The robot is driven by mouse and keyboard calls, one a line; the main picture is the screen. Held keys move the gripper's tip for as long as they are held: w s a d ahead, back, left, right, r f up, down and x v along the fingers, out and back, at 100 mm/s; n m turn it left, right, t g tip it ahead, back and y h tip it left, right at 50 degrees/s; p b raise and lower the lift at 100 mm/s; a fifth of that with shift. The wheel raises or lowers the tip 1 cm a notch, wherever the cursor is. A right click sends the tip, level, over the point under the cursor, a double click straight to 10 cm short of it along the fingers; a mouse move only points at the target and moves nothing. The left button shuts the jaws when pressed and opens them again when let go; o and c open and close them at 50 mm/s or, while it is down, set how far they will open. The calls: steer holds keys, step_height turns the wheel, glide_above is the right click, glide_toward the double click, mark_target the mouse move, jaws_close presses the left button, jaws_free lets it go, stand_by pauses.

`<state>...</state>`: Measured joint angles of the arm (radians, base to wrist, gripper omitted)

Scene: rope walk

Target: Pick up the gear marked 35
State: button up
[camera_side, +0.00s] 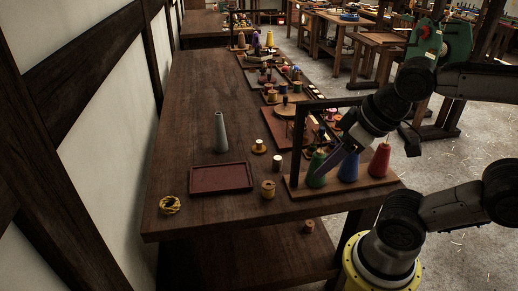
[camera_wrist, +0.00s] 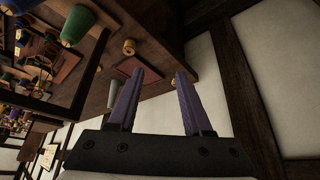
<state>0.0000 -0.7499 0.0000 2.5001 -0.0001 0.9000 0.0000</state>
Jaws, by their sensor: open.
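I cannot make out a gear marked 35 in either view; no number is readable on any piece. My gripper (camera_side: 325,168) is at the wooden rack at the table's front right, its purple fingers overlapping the green cone (camera_side: 316,170) in the side view; I cannot tell whether they touch. In the wrist view my gripper (camera_wrist: 160,72) has its two fingers spread apart with nothing between them. A small yellow ring-like piece (camera_side: 169,205) lies near the table's front left corner. A yellow piece also shows beside the right finger in the wrist view (camera_wrist: 174,83).
A dark red tray (camera_side: 222,178), a grey cone (camera_side: 220,132) and several small spools, one nearest the front (camera_side: 268,189), stand on the table. The rack's dark upright frame (camera_side: 298,145) and blue (camera_side: 349,167) and red (camera_side: 380,160) cones are close to my arm. The table's left side is clear.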

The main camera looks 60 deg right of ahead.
stand_by(0.4)
steer(key=o, duration=0.8)
